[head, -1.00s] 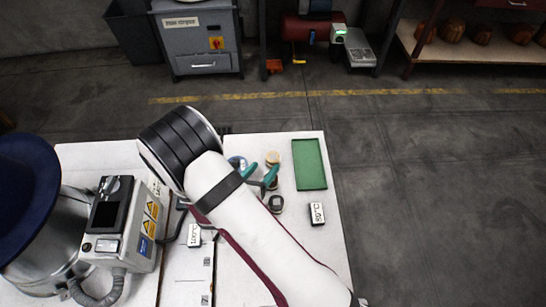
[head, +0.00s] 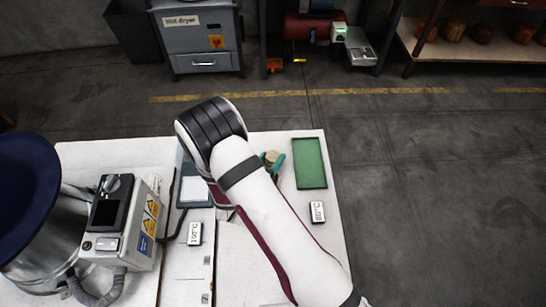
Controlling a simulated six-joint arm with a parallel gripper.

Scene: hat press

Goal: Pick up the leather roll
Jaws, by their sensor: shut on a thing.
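My gripper (head: 272,161) shows only partly past the white arm, as teal fingertips near the green tray. It is shut on a small tan, round-topped piece (head: 270,157), which looks like the leather roll. The arm hides its lower part, so I cannot tell whether it still touches the white table (head: 320,235).
The green tray (head: 309,163) lies empty right of my gripper. A control box (head: 122,225) and a navy hat (head: 28,203) stand at left.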

